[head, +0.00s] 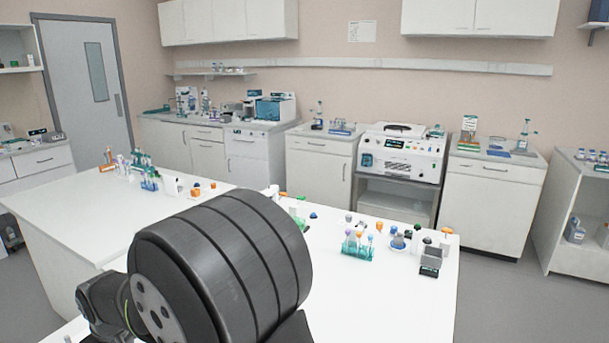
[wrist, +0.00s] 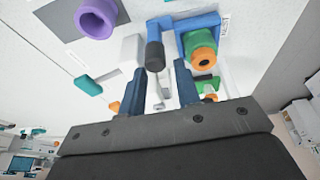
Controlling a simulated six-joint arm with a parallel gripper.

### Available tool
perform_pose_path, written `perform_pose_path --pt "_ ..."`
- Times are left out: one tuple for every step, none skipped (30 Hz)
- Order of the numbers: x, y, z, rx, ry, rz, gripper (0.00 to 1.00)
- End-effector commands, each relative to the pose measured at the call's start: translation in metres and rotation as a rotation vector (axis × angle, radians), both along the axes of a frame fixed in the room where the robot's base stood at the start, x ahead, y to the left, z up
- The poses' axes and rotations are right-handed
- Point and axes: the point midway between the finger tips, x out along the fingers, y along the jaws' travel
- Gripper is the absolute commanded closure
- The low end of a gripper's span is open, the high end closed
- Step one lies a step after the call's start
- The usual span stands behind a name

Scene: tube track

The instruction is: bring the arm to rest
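In the wrist view my gripper (wrist: 159,88) shows two dark blue fingers standing apart, with a clear gap between them. Small pale and grey items show through the gap, and nothing appears clamped. A black-tipped blue piece (wrist: 155,52) and a blue block with an orange-and-green ring (wrist: 202,50) lie just beyond the fingertips. A purple ring-shaped piece (wrist: 96,18) is further left. In the head view my dark arm link fills the lower middle, and my gripper is hidden there.
The white bench (head: 360,300) carries a teal tube rack (head: 357,247), a small grey device (head: 431,261) and several caps on the right. Another rack (head: 148,178) with tubes stands at the left. The bench's front right area is clear.

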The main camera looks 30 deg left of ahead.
Motion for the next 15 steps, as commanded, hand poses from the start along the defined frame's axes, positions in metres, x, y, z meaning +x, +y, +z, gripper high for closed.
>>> perform_pose_path --pt "0.0000 0.0025 -0.0004 -0.001 0.000 0.000 0.70" --pt "0.0000 0.0034 -0.0004 -0.001 0.000 0.000 0.70" --pt "-0.0001 0.0043 -0.0004 -0.001 0.000 0.000 0.70" --pt "-0.0001 0.0046 -0.0004 -0.001 0.000 0.000 0.70" --pt "-0.0001 0.0049 -0.0003 -0.001 0.000 0.000 0.70" --pt "-0.0001 0.0050 -0.0002 -0.001 0.000 0.000 0.70" --pt "-0.0001 0.0049 -0.0001 -0.001 0.000 0.000 0.70" --pt "-0.0001 0.0048 -0.0001 -0.001 0.000 0.000 0.70" --pt "-0.0001 0.0048 0.0000 -0.001 0.000 0.000 0.70" --pt "-0.0001 0.0048 0.0000 -0.001 0.000 0.000 0.70" --pt "-0.0001 0.0048 0.0000 -0.001 0.000 0.000 0.70" --pt "-0.0001 0.0046 0.0000 -0.001 0.000 0.000 0.70" --pt "-0.0001 0.0041 0.0001 -0.001 0.000 0.000 0.70" --pt "-0.0002 0.0033 0.0002 -0.001 0.000 0.000 0.70" --pt "-0.0001 0.0015 0.0003 -0.001 0.000 0.001 0.70"
